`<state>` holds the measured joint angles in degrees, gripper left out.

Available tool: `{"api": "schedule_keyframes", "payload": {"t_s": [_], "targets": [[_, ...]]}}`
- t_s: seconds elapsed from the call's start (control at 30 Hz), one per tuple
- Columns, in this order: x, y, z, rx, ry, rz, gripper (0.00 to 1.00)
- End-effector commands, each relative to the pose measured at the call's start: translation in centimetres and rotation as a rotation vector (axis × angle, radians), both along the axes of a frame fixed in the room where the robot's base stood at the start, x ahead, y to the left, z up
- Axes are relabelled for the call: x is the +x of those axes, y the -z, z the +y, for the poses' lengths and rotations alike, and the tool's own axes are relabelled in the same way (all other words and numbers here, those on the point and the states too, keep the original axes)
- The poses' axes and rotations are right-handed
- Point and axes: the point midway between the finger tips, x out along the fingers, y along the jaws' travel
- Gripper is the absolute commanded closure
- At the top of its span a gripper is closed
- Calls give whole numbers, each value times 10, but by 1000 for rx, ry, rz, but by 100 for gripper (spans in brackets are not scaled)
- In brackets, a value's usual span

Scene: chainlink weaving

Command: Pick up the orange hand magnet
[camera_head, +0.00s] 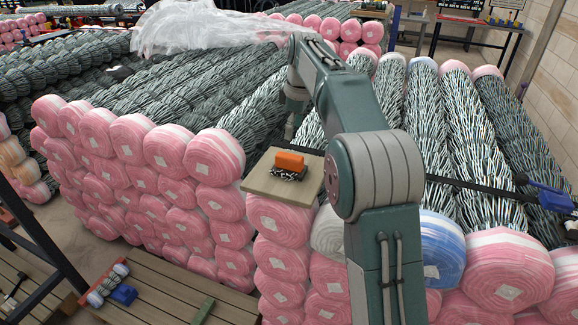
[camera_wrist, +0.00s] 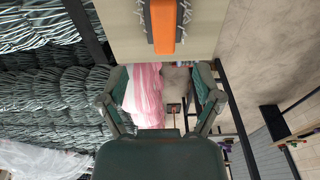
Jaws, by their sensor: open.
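The orange hand magnet (camera_head: 289,160) is a small block on a pile of short dark wire clippings (camera_head: 289,174), on a square beige board (camera_head: 262,187). In the wrist view the magnet (camera_wrist: 164,28) is at the top centre, with clippings on both sides and the board (camera_wrist: 203,30) around it. My gripper (camera_wrist: 160,76) is open and empty, its two fingers spread apart. The magnet lies beyond the fingertips, apart from them. In the head view my gripper (camera_head: 289,127) is small, behind and above the board.
Pink-wrapped chainlink rolls (camera_head: 220,155) are stacked around the board. A black bar (camera_head: 470,185) with a blue handle crosses the rolls at right. Clear plastic sheeting (camera_head: 200,30) lies on the rolls behind. A slatted wooden surface (camera_head: 165,290) is at lower left.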

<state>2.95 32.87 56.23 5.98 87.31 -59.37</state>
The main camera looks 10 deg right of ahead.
Motion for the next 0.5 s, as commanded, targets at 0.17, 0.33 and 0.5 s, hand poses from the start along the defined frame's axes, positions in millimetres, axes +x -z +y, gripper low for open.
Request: {"api": "schedule_keyframes", "payload": {"t_s": [0.17, 0.33, 0.5], "targets": [[1, 30, 3, 0, 0, 4, 17], [2, 43, 5, 0, 1, 1, 17], [0, 67, 9, 0, 1, 4, 17]]}}
